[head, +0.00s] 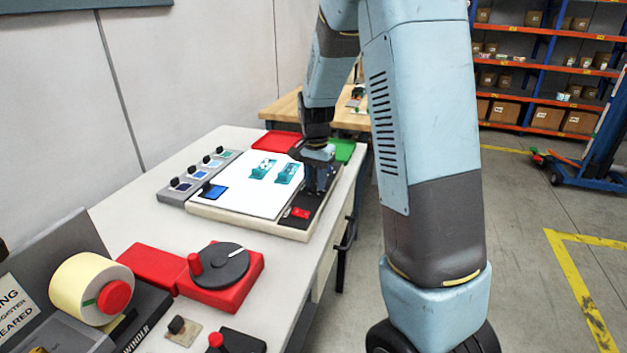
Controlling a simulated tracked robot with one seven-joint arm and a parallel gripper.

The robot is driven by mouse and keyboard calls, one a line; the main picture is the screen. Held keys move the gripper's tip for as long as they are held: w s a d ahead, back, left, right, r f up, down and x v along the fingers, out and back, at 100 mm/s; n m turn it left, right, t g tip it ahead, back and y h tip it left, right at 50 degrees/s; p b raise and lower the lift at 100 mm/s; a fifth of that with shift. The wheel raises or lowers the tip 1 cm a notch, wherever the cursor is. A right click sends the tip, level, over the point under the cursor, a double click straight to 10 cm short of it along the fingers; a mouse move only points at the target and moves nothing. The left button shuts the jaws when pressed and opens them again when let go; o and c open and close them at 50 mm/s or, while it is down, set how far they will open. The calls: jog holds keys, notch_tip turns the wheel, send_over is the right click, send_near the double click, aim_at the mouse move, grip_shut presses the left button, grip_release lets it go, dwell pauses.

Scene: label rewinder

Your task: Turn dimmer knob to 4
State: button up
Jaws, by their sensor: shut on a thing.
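My gripper (317,187) is low over the black control strip (328,203) along the right side of the white light panel (235,196). It points down and is shut on what appears to be the dimmer knob. The knob itself is hidden by the gripper, and its pointer and scale numbers cannot be read from here. A red switch (300,212) sits on the same strip, nearer the camera than my gripper.
Teal pieces (264,168) and a blue item (214,191) lie on the panel. Behind are a red tray (276,140) and a green tray (342,150). A grey button box (198,172) stands left. A red-based crank (222,275) and label roll (92,288) are nearer.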

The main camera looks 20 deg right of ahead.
aim_at(315, 182)
jog(key=shift+w+a+r+m, duration=0.1)
jog(key=shift+w+m, duration=0.05)
jog(key=shift+m, duration=0.35)
dwell(0.3)
jog(key=o, duration=0.7)
jog(key=shift+a, duration=0.1)
jog(key=o, duration=0.4)
jog(key=shift+c, duration=0.2)
notch_tip(315, 182, up, 14)
jog(key=shift+f, duration=0.25)
